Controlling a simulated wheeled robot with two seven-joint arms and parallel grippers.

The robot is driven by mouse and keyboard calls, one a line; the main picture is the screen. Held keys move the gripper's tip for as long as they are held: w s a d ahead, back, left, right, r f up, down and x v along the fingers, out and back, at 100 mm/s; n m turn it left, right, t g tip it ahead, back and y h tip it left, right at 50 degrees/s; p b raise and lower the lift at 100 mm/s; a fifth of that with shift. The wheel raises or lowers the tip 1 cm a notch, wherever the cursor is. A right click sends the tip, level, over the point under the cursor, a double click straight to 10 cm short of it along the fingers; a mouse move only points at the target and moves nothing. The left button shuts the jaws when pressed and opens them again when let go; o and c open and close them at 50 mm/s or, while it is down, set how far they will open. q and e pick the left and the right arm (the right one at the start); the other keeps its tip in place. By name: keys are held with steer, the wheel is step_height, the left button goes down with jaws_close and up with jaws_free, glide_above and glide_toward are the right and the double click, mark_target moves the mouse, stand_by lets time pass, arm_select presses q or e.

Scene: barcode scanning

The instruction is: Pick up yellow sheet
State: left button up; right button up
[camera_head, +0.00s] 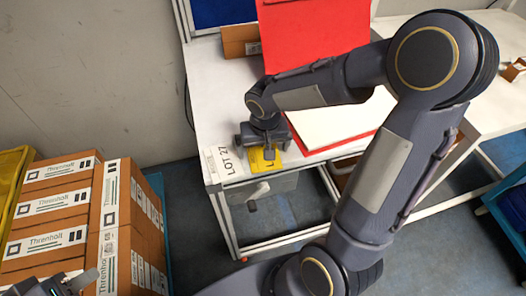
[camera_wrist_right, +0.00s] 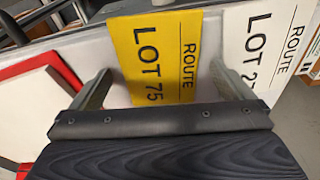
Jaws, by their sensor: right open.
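The yellow sheet (camera_wrist_right: 155,55), printed ROUTE LOT 75, lies at the table's near edge. In the right wrist view the open fingers of my right gripper (camera_wrist_right: 160,72) are spread on either side of the sheet. I cannot tell whether they touch it. A white sheet (camera_wrist_right: 264,45), printed ROUTE LOT 27, lies beside it, also in the head view (camera_head: 222,161). My left gripper (camera_head: 54,284) is at the bottom left, partly cut off, apparently open and empty.
A red folder (camera_head: 310,30) stands at the back of the white table (camera_head: 215,95). A white pad on red (camera_head: 335,120) lies right of my right gripper. Cardboard boxes (camera_head: 120,215) stand at the left, near my left gripper. A brown box (camera_head: 238,40) is at the back.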

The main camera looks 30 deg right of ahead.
steer(key=c, duration=1)
steer(key=shift+r, duration=0.15)
